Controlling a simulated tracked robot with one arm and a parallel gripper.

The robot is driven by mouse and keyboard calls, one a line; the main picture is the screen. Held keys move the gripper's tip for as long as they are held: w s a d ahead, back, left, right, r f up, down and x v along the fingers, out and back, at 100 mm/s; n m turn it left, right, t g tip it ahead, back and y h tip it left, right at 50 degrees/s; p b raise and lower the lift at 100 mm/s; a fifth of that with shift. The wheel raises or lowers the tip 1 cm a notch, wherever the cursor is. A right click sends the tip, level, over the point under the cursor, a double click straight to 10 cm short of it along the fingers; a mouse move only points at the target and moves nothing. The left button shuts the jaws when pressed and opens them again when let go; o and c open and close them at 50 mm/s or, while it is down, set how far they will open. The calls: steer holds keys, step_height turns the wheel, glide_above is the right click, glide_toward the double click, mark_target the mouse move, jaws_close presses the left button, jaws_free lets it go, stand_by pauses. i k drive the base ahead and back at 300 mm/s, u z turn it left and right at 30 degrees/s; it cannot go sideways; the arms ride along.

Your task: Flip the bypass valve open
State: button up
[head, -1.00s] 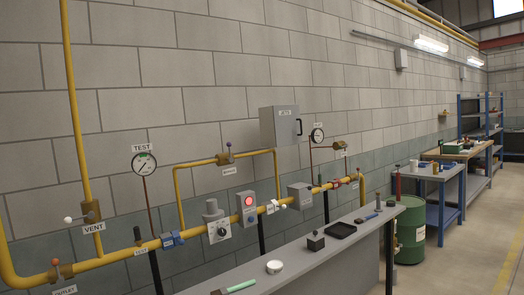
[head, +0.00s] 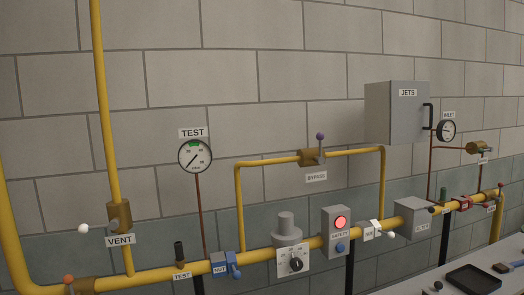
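The bypass valve (head: 312,158) is a brass body on the raised yellow loop of pipe, above the white BYPASS label (head: 316,177). Its lever (head: 321,144) stands upward, across the run of the pipe, and ends in a purple ball knob (head: 320,136). The valve is near the middle of the head view, on the block wall and apart from me. Nothing hides it. My gripper does not show in the head view.
Below the loop, the main yellow pipe carries a grey regulator (head: 288,232) and a safety box (head: 336,230) with a lit red lamp. The TEST gauge (head: 195,156) is left, the JETS cabinet (head: 397,113) right. A bench with a black tray (head: 473,279) is lower right.

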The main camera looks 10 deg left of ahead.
mark_target(320, 136)
steer(key=i, duration=0.1)
steer(key=z, duration=0.05)
steer(key=k, duration=0.55)
steer(key=u, duration=0.4)
steer(key=i, duration=1.65)
steer(key=z, duration=0.55)
